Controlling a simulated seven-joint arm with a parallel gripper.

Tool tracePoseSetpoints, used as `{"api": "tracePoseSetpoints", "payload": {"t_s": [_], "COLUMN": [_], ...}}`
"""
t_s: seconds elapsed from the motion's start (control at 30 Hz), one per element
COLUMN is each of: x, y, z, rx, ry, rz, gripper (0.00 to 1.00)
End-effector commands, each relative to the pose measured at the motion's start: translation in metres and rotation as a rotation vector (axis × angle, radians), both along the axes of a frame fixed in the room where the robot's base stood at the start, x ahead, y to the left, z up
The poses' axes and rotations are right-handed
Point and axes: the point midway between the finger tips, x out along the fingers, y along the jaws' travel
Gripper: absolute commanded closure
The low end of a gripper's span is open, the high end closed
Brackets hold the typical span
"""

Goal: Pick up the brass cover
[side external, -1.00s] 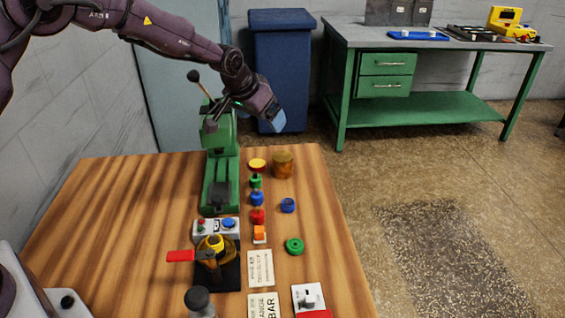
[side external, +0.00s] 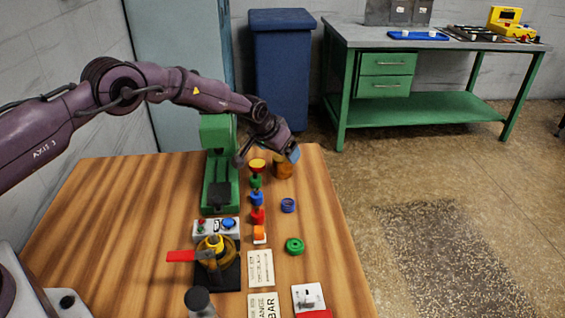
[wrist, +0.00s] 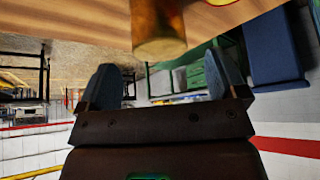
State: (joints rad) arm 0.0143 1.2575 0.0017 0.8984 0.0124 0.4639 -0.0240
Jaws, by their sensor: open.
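The brass cover (side external: 283,171) is a brown-gold cylinder standing at the far right part of the wooden table. My gripper (side external: 292,153) is at its top in the side view, partly hiding it. In the wrist view the cover (wrist: 158,32) shows at the top of the picture, in line with the space between my fingers. My gripper (wrist: 164,84) is open with its two blue-grey fingers apart and nothing between them. I cannot tell whether a finger touches the cover.
A green press (side external: 219,180) stands left of the cover. A row of coloured parts, including a red-and-yellow one (side external: 257,165) close to the cover, runs toward the front. A blue ring (side external: 288,205) and a green ring (side external: 294,246) lie nearer. The table's right edge is close.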

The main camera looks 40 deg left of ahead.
Motion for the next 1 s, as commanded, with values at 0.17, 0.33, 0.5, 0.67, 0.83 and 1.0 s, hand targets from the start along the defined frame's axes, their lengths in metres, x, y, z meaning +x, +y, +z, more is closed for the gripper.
{"api": "tracePoseSetpoints", "payload": {"t_s": [0.17, 0.33, 0.5, 0.67, 0.83, 1.0], "x": [0.009, 0.015, 0.016, 0.016, 0.016, 0.017], "y": [0.001, 0.001, 0.001, 0.001, 0.001, 0.001], "z": [-0.024, -0.033, -0.035, -0.035, -0.035, -0.034], "rx": [0.0, 0.0, 0.0, 0.0, 0.0, 0.0], "ry": [0.001, 0.002, 0.001, 0.001, 0.001, -0.001], "rz": [0.0, 0.0, 0.0, 0.0, 0.0, 0.0], "gripper": [0.09, 0.09, 0.09, 0.11, 0.5, 0.68]}}
